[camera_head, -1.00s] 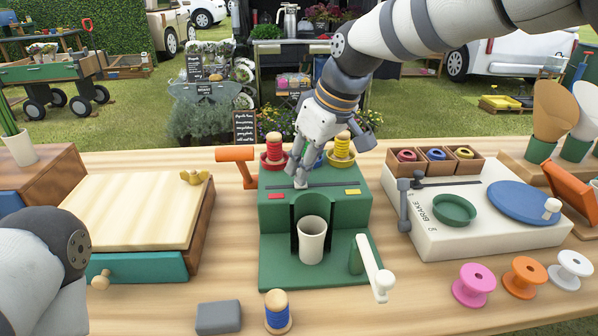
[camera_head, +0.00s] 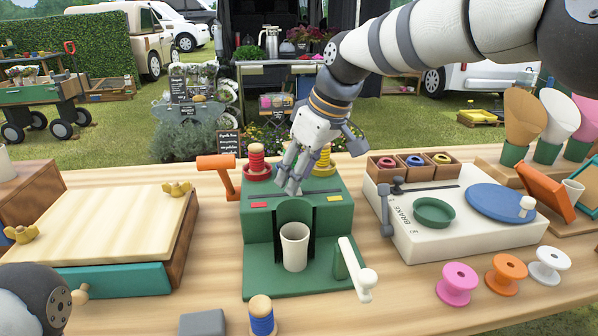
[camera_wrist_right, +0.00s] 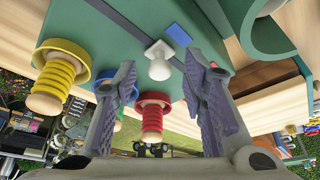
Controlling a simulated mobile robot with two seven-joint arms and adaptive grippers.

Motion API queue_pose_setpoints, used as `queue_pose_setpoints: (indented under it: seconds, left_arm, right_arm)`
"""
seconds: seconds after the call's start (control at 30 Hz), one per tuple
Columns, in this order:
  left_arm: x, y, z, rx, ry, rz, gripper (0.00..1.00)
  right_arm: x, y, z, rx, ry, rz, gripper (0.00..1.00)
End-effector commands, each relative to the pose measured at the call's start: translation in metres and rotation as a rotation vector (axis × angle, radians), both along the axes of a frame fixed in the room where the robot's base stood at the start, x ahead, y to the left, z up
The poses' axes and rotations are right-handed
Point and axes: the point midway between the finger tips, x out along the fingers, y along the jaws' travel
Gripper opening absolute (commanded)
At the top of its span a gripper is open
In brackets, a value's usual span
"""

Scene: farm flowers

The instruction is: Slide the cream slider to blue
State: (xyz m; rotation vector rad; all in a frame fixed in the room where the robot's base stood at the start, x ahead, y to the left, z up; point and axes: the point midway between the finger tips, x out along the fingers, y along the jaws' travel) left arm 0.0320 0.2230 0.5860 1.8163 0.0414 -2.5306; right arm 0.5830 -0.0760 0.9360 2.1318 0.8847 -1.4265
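The green machine (camera_head: 262,222) stands mid-table with a dark slot across its upper face. A red mark (camera_head: 258,205) lies left on it and a yellow mark (camera_head: 334,198) right. My right gripper (camera_head: 293,190) is over the slot between these marks and hides part of it. In the right wrist view, the cream slider (camera_wrist_right: 158,62) sits in the slot close beside the blue mark (camera_wrist_right: 178,35). My right gripper's fingers (camera_wrist_right: 160,80) are spread, with the slider showing in the gap between them; no contact shows. My left gripper is out of view.
Red (camera_head: 257,163) and yellow (camera_head: 323,160) thread spools stand at the machine's back. A white cup (camera_head: 294,246) stands in its front recess, with a crank (camera_head: 357,271) to the right. An orange lever (camera_head: 216,162) is at the left, a turntable box (camera_head: 460,240) at the right.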

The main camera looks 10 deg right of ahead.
Motion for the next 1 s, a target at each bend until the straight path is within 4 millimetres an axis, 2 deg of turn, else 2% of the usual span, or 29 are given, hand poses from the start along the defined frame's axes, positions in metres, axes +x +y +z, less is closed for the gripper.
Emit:
queue_pose_setpoints:
  seconds: [0.07,0.17,0.4,0.53,0.67,1.0]
  left_arm:
    - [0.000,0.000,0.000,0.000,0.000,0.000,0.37]
    - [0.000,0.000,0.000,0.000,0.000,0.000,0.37]
    - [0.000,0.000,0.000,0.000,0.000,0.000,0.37]
    - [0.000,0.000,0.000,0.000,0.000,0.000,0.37]
    - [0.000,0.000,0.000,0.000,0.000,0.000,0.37]
    - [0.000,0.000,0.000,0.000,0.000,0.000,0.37]
  right_arm:
    - [-0.001,-0.001,0.004,0.000,-0.001,0.000,0.39]
    - [-0.004,-0.006,0.020,0.002,-0.005,-0.001,0.39]
    - [-0.022,-0.023,0.080,0.001,-0.005,-0.001,0.39]
    - [-0.029,-0.029,0.101,0.001,-0.002,0.000,0.39]
    - [-0.032,-0.032,0.110,0.001,-0.001,0.000,0.39]
    - [-0.032,-0.033,0.111,0.000,0.000,0.000,0.39]
